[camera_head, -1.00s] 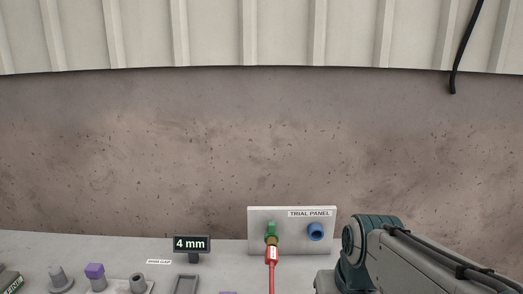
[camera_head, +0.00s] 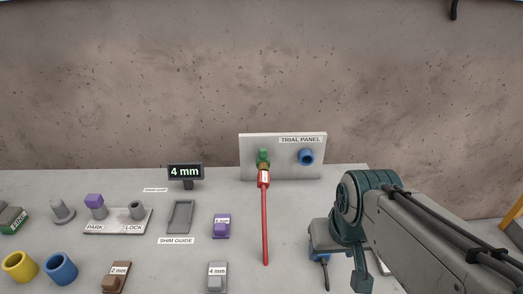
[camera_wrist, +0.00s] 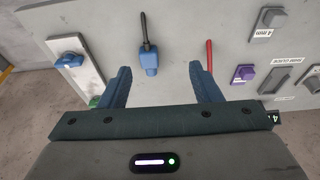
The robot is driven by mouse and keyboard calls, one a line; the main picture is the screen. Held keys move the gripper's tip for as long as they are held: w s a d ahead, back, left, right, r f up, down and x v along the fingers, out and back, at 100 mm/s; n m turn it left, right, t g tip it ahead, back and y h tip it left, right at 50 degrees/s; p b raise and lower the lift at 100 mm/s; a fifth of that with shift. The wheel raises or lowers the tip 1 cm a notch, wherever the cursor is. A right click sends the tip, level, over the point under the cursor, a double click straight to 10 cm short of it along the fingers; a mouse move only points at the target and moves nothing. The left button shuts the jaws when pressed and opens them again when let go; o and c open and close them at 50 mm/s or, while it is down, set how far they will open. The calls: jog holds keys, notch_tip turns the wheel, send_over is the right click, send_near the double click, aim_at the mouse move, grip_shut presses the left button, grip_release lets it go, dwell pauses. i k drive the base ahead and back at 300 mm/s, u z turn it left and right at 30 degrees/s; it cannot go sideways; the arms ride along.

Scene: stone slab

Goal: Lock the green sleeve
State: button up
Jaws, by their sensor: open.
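The green sleeve (camera_head: 263,156) sits on the left port of the white trial panel (camera_head: 283,174), above the end of the red plug (camera_head: 264,178). In the wrist view a sliver of green (camera_wrist: 96,102) shows at the panel's lower end, mostly hidden by my gripper. My gripper (camera_wrist: 160,72) is open and empty over the slab, its two blue fingers wide apart.
A shim guide (camera_head: 181,217), a 4 mm display (camera_head: 186,172), labelled blocks and yellow and blue rings stand left. The red cable (camera_head: 265,228) crosses the slab.

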aim_at(263, 151)
jog(key=k, duration=1.35)
jog(key=u, duration=0.55)
jog(key=i, duration=1.55)
jog(key=z, duration=0.55)
